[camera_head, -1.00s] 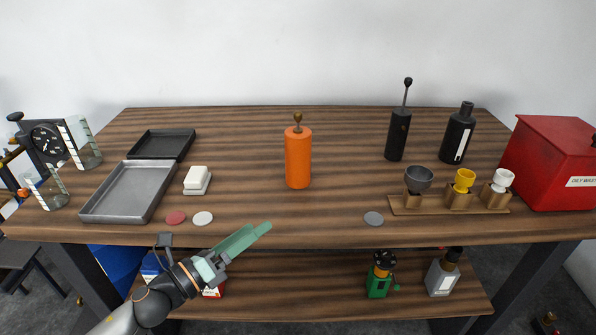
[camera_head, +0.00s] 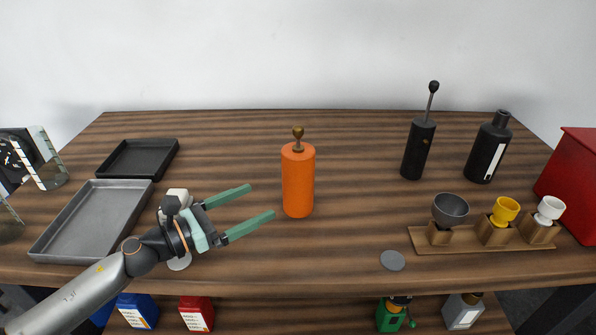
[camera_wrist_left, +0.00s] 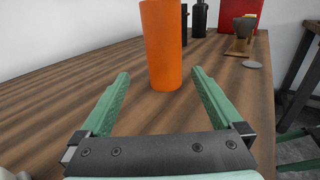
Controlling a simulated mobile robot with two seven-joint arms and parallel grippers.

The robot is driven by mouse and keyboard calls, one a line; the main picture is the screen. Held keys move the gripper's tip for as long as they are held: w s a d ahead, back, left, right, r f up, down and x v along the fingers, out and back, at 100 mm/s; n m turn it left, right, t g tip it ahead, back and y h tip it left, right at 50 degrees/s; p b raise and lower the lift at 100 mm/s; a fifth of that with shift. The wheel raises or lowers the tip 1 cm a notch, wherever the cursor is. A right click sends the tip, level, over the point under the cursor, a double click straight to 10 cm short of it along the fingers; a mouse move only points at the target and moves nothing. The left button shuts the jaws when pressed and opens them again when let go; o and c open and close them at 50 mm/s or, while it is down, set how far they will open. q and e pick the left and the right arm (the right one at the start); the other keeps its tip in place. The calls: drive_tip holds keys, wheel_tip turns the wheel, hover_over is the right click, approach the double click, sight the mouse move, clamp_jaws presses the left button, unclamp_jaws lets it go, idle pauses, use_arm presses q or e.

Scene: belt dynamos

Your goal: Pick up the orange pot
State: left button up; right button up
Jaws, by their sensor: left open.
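The orange pot (camera_head: 298,182) is a tall upright cylinder with a brown knob on top. It stands near the middle of the wooden table. My left gripper (camera_head: 262,202) is open, its two green fingers pointing right toward the pot, with a gap between the fingertips and the pot. In the left wrist view the pot (camera_wrist_left: 161,45) stands ahead, between the lines of the open fingers and just beyond the tips (camera_wrist_left: 160,75); its top is cut off there. Nothing is between the fingers. My right gripper is not in view.
Left on the table (camera_head: 230,130) are a black tray (camera_head: 138,158) and a grey metal tray (camera_head: 92,218). A grey disc (camera_head: 392,260) lies front right. A wooden holder with cups (camera_head: 460,246), two black bottles (camera_head: 418,150) and a red box (camera_head: 570,185) stand right. The wood around the pot is clear.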

sight(299, 183)
use_arm(q)
drive_tip(key=x, duration=0.5)
drive_tip(key=p+x, duration=0.1)
drive_tip(key=x, duration=0.5)
drive_tip(key=shift+s+d+r, duration=0.15)
drive_tip(key=shift+s+d, duration=0.05)
drive_tip(key=shift+d, duration=0.2)
clamp_jaws()
drive_tip(key=shift+r, duration=0.15)
idle(0.4)
